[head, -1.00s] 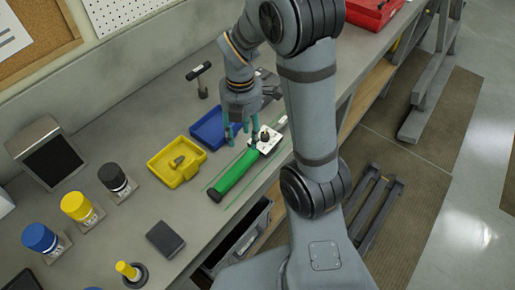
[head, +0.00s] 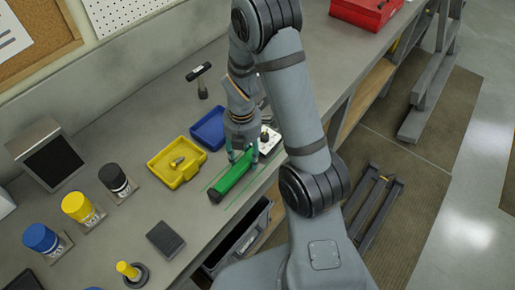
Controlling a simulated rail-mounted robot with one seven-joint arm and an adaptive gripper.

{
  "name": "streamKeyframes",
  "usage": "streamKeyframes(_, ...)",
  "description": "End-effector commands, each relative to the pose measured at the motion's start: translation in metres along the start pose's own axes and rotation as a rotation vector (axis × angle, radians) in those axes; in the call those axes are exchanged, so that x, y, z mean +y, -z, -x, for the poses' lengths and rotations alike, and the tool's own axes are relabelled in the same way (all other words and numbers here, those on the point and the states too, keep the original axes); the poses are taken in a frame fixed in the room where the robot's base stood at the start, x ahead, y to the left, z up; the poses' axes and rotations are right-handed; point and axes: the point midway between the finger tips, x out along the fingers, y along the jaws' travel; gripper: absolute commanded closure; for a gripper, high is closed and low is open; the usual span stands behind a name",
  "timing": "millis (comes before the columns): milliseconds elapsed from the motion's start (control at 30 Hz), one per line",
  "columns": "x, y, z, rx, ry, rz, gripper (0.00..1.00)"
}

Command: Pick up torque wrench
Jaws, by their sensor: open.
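The torque wrench lies on the grey workbench, with its green handle (head: 231,181) pointing toward the lower left. Its pale head (head: 270,146) shows just right of my gripper. My gripper (head: 242,157) points down over the upper part of the handle, close to the head. Its green fingertips are apart and appear to be on either side of the handle. My gripper hides part of the wrench, and I cannot tell whether the fingers touch it.
A yellow tray (head: 187,176) with a small part in it and a blue tray (head: 205,133) sit left of the gripper. A T-handled tool (head: 200,77) stands behind. Capped containers (head: 77,206) line the left. The bench's front edge is close to the wrench.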

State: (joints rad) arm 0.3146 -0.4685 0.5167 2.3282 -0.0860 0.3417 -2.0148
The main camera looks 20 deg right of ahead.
Motion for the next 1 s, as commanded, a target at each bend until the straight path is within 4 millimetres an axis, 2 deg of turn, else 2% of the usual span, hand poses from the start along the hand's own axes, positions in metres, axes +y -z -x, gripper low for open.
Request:
streamKeyframes(67, -0.0003, 0.0000, 0.0001, 0.000, 0.000, 0.000, 0.57)
streamKeyframes(800, -0.0003, 0.0000, 0.0003, 0.000, 0.001, 0.000, 1.00)
streamKeyframes(1000, -0.0003, 0.0000, 0.0003, 0.000, 0.001, 0.000, 1.00)
